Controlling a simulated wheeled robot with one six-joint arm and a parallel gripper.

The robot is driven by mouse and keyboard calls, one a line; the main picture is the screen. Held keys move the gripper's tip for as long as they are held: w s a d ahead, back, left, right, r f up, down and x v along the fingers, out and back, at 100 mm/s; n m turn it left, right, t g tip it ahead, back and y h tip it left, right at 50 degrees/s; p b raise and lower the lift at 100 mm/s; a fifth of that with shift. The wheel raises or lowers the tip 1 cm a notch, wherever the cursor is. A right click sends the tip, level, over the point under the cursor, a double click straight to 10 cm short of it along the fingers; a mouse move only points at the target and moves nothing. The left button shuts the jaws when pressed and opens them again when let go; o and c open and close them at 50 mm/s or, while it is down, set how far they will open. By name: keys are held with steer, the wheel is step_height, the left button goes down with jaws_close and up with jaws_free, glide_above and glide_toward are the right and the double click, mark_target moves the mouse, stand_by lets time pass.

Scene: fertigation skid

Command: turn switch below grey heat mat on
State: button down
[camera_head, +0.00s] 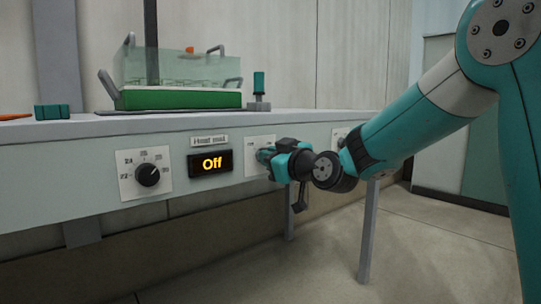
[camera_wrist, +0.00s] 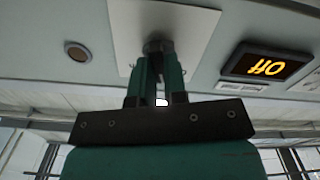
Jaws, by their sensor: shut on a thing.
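The grey heat mat (camera_head: 108,112) lies flat on the bench top, under a green tray with a clear cover. Below it on the front panel, a display (camera_head: 212,163) reads "Off" in yellow under a "Heat mat" label (camera_head: 210,140). Right of the display is a white switch plate (camera_head: 258,142). My gripper (camera_head: 265,156) reaches this plate from the right. In the wrist view my gripper (camera_wrist: 160,75) is shut on the dark switch knob (camera_wrist: 157,46) on its white plate (camera_wrist: 195,28). The fingers hide most of the knob, so its angle cannot be told. The display (camera_wrist: 268,64) appears upside down there.
A dial (camera_head: 147,174) with numbers sits left of the display. Another white plate (camera_head: 342,135) shows partly behind my arm. The green tray (camera_head: 180,99), a teal block (camera_head: 52,112) and a small teal-topped item (camera_head: 259,86) stand on the bench. A round brownish fitting (camera_wrist: 77,50) is beside the plate.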

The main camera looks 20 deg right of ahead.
steer(key=m+p, duration=0.2)
steer(key=m, duration=0.4)
steer(key=m+p, duration=0.3)
steer(key=m, duration=0.3)
steer(key=shift+d+f+m, duration=0.1)
steer(key=shift+d+m, duration=0.1)
steer(key=shift+m, duration=0.1)
stand_by(0.4)
steer(key=c, duration=1.2)
jaws_free()
steer(key=shift+o, duration=0.2)
